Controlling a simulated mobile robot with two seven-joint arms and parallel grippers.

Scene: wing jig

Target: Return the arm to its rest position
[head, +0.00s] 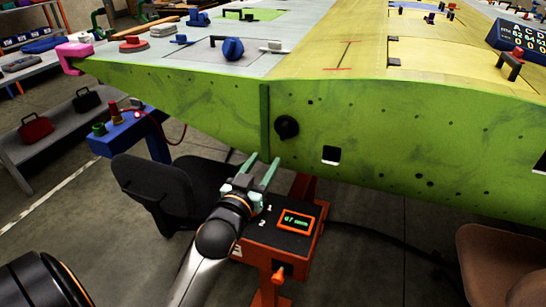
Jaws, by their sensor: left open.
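My left gripper (263,170) is in the lower middle of the head view, at the end of my grey and black arm. Its two pale green fingers are apart, with nothing seen between them. They point up toward the green front edge of the wing (400,135), just below a dark round knob (287,127) on that edge. I cannot tell whether the fingertips touch the wing. My right gripper is not in view.
A black chair (165,185) is left of my arm, and a brown chair (495,262) is at lower right. A blue stand (125,135) and grey bench (60,125) are at left. Tools lie on the wing.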

